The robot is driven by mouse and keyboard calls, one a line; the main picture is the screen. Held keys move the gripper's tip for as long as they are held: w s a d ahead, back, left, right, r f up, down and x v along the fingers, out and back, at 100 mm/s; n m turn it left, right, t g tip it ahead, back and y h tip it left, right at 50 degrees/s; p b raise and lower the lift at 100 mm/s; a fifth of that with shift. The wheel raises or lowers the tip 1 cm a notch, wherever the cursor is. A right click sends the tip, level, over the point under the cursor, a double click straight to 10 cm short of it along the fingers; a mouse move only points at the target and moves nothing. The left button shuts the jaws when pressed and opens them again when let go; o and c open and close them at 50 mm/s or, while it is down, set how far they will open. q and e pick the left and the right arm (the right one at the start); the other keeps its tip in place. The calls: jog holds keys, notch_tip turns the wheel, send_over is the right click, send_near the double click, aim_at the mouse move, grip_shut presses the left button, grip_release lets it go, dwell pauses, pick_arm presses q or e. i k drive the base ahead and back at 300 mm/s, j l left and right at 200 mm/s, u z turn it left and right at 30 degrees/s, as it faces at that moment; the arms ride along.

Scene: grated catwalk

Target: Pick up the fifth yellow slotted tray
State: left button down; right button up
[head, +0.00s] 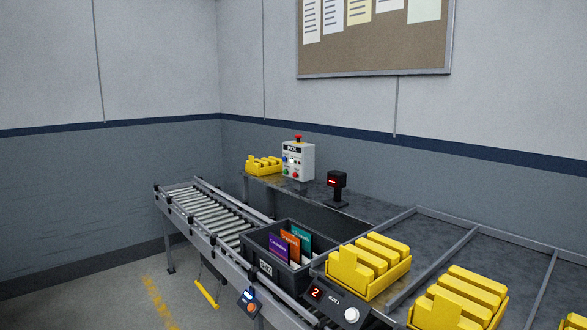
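Several yellow slotted trays are in view. One small tray (264,165) sits at the far end of the grey bench. A larger tray (369,266) stands in the middle right, behind a panel with a red digit 2. Another tray (459,301) is at the lower right, cut by the bottom edge. A sliver of yellow (577,321) shows at the bottom right corner, perhaps one more tray. I cannot tell which is the fifth. Neither of my grippers is in view.
A roller conveyor (209,213) runs along the left, with a dark tote (264,270) holding coloured cards at its near end. A control box (298,161) and a small black display (337,188) stand on the bench (373,209). Metal rails divide the bench at right.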

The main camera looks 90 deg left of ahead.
aim_at(265, 166)
jog(key=u, duration=3)
